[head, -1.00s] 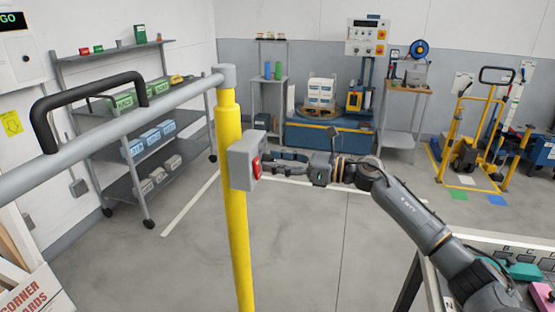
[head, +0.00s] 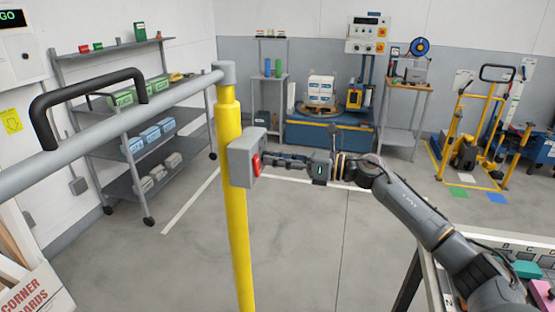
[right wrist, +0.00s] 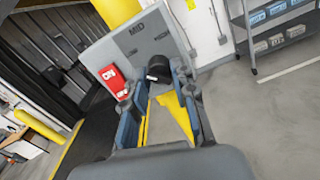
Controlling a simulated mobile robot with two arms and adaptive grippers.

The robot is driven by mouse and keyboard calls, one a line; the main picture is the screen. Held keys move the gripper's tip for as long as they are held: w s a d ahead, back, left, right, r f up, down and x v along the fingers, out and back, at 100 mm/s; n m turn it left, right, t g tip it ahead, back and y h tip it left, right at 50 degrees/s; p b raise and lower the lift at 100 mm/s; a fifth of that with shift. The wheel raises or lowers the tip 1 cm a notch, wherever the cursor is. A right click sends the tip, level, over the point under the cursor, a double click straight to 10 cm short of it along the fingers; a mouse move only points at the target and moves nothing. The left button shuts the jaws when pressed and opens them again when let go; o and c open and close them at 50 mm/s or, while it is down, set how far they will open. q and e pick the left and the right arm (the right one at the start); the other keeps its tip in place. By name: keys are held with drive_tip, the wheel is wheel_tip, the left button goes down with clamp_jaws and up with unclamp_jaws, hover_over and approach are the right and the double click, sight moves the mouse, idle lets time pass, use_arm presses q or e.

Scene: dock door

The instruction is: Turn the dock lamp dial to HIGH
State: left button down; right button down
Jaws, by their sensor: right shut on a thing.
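The grey control box (head: 243,160) is fixed to the yellow post (head: 229,110) and carries a red switch (head: 257,164). The dark round dial (right wrist: 158,67) sits on this face between my fingertips. My right gripper (head: 268,160) reaches in from the right and is shut on the dial; its fingers also show in the right wrist view (right wrist: 160,80). My left gripper is not in view.
A grey rail (head: 120,125) with a black handle (head: 88,92) runs left from the post top. A shelf rack (head: 130,185) stands behind. A workbench (head: 520,240) is at the lower right. The floor around the post is clear.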

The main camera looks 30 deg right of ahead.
drive_tip(key=shift+r+m+p, duration=0.15)
drive_tip(key=shift+m+p, duration=2.15)
drive_tip(key=shift+m, duration=2.6)
drive_tip(key=shift+r+m+p, duration=0.1)
drive_tip(key=shift+m+p, duration=2.15)
drive_tip(key=shift+m, duration=2.65)
drive_tip(key=c, duration=1.1)
unclamp_jaws()
drive_tip(key=shift+f, duration=0.15)
drive_tip(key=shift+o, duration=0.2)
drive_tip(key=shift+s+d, duration=0.1)
drive_tip(key=v, duration=1.1)
drive_tip(key=shift+s+d, duration=0.3)
